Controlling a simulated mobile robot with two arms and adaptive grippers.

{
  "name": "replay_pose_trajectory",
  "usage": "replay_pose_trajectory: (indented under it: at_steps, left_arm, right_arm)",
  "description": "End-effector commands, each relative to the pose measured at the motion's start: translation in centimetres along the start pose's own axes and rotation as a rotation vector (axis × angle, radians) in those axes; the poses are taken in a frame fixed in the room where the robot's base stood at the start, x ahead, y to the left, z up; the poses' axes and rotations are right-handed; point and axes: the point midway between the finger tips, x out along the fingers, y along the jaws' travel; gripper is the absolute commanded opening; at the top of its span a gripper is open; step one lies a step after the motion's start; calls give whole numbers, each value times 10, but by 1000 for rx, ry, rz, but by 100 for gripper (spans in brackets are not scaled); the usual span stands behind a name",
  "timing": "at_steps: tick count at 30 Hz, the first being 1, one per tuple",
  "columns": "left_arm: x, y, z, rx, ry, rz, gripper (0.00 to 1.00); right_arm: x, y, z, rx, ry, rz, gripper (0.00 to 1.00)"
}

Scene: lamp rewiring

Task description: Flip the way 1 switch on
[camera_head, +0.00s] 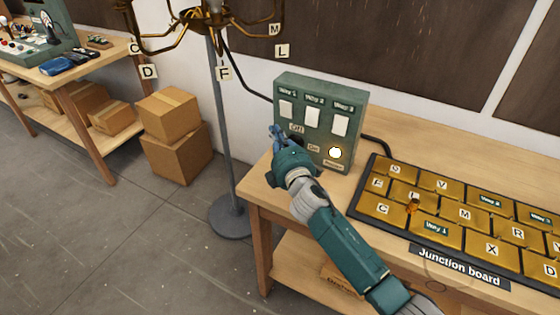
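The green switch box (357,110) stands on the wooden table, with three white rockers under labels Way 1, Way 2 and Way 3. The way 1 switch (286,109) is the leftmost rocker; I cannot tell its position. My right gripper (275,132) is at the box's lower left, just below the way 1 switch. Its small fingertips do not show whether they are open or shut, and I cannot tell whether they touch the box. The gripper and wrist cover part of the box's lower left. My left gripper is not in view.
A round white light (335,153) glows low on the box. The junction board (362,208) with brass labelled plates lies to the right. A lamp on a grey pole (222,130) stands left of the table. Cardboard boxes (178,158) sit on the floor farther left.

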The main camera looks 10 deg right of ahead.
Motion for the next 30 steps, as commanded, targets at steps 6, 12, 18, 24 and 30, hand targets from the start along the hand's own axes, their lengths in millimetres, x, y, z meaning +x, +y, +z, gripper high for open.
replay_pose_trajectory:
  at_steps: [6, 12, 18, 24, 30]
  left_arm:
    - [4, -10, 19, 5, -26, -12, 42]
    - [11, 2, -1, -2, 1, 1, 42]
    - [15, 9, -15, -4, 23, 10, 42]
    - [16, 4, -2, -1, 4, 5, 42]
    - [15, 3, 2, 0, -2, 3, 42]
  right_arm:
    - [-31, -6, 1, 0, 1, -2, 0]
    - [-64, -9, 0, -1, 1, -1, 0]
    - [-89, -11, 0, -1, 1, -1, 0]
    - [-95, -10, 0, -1, 1, 0, 0]
    - [-95, -10, 0, 0, 1, 0, 0]
